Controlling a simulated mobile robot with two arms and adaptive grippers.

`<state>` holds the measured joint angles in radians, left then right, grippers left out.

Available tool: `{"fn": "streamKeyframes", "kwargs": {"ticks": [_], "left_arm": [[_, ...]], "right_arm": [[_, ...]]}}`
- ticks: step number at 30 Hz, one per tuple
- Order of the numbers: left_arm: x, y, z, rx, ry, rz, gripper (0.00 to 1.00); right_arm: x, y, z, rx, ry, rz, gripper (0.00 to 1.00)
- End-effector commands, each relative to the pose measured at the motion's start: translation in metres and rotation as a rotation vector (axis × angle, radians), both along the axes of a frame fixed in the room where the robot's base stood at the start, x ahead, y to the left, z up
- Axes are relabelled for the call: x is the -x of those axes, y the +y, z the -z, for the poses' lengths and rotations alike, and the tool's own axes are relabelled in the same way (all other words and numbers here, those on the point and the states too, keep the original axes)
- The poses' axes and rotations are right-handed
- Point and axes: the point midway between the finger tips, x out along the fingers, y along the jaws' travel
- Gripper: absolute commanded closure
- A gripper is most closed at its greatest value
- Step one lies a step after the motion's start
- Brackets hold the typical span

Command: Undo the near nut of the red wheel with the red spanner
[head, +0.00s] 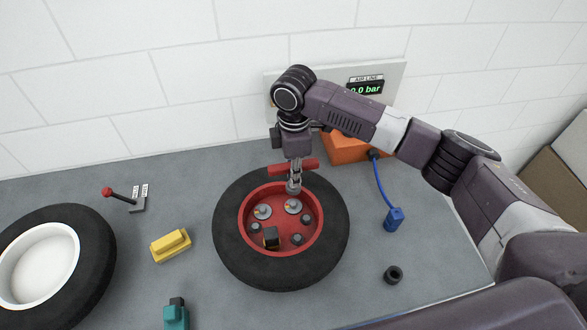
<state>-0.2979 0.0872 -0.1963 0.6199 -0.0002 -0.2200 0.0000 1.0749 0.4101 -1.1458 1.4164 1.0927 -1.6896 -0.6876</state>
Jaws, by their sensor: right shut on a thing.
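The red wheel (323,218) lies flat on the bench, a black tyre around a red rim. Several dark studs or nuts and two pale round discs sit inside the rim. A larger dark block (271,239) stands at the near side of the hub. My right gripper (295,173) points down over the far part of the rim. It is shut on the red spanner (308,165), whose red bar lies crosswise at the fingers. The spanner's lower end is by a far disc; I cannot tell whether it touches. My left gripper is out of view.
A white-rimmed wheel (97,254) lies at left, near a red-knobbed lever (121,197). A yellow block (170,245), a teal object (175,316), a blue fitting on a hose (394,219) and a black ring (393,274) surround the wheel. An orange box (348,150) stands behind.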

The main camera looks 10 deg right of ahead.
Motion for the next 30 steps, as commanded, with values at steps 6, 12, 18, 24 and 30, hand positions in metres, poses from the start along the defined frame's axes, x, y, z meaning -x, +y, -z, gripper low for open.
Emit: {"fn": "streamKeyframes", "kwargs": {"ticks": [6, 12, 18, 24, 30], "left_arm": [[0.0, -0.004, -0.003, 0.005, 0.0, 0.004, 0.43], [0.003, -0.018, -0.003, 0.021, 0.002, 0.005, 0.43], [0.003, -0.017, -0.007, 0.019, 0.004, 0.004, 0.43], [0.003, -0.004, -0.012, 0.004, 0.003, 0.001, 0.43], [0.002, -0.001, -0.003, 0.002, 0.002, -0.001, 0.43]], "right_arm": [[-0.002, -0.002, 0.003, 0.005, -0.001, -0.001, 1.0], [-0.002, -0.001, 0.003, 0.004, -0.002, -0.001, 1.0], [-0.002, -0.001, 0.001, 0.004, -0.001, -0.001, 1.0], [-0.002, -0.001, 0.006, 0.005, 0.0, 0.0, 1.0], [-0.002, -0.001, 0.026, 0.004, 0.0, 0.0, 1.0]]}}
